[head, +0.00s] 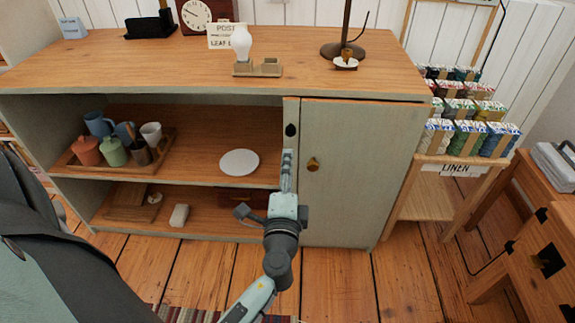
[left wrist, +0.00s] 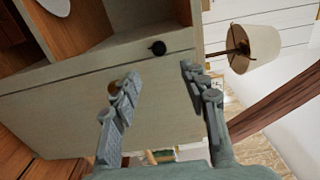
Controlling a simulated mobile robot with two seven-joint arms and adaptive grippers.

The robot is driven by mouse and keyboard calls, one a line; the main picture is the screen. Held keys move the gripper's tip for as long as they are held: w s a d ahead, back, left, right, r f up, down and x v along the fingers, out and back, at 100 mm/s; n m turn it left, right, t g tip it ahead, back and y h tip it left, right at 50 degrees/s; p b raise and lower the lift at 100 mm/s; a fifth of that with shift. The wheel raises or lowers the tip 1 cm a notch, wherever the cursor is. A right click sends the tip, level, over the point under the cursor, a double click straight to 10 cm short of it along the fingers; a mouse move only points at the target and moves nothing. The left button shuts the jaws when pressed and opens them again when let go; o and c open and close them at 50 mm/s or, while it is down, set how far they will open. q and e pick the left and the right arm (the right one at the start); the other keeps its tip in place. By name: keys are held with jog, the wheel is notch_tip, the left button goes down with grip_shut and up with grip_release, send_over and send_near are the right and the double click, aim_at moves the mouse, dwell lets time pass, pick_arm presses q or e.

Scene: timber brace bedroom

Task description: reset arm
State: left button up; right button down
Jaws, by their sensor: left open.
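My left gripper (head: 287,168) is in front of the low cabinet (head: 350,120), near the edge where the open shelves meet the closed door panel. It also shows in the left wrist view (left wrist: 160,80), with its two fingers spread apart and nothing between them. A black knob (head: 290,130) lies just above the fingers in the head view, and in the left wrist view (left wrist: 158,47) it appears beyond them. A brass knob (head: 313,164) is on the door, to the right of the fingers. My right gripper is in neither view.
The open shelves hold a tray (head: 75,168) with mugs and jars, a white plate (head: 239,162) and a small pale block (head: 179,215). A bulb stand (head: 243,69) and a lamp base (head: 343,50) stand on top.

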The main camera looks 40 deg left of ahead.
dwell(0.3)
pick_arm(q)
jog(key=s+a+f+n+g+h, duration=0.15)
jog(key=s+f+n+g, duration=0.25)
jog(key=f, duration=0.4)
jog(key=s+a+f+n+g+h, duration=0.1)
jog(key=s+a+f+n+g, duration=0.2)
jog(key=f, duration=0.5)
jog(key=s+d+f+n+g+h, duration=0.3)
jog(key=s+d+f+g+h, duration=0.2)
jog(key=s+d+f, duration=0.2)
jog(key=s+f, duration=0.2)
jog(key=s, duration=0.1)
jog(key=shift+d+f+h, duration=0.15)
jog(key=shift+d+h, duration=0.2)
jog(key=shift+d, duration=0.05)
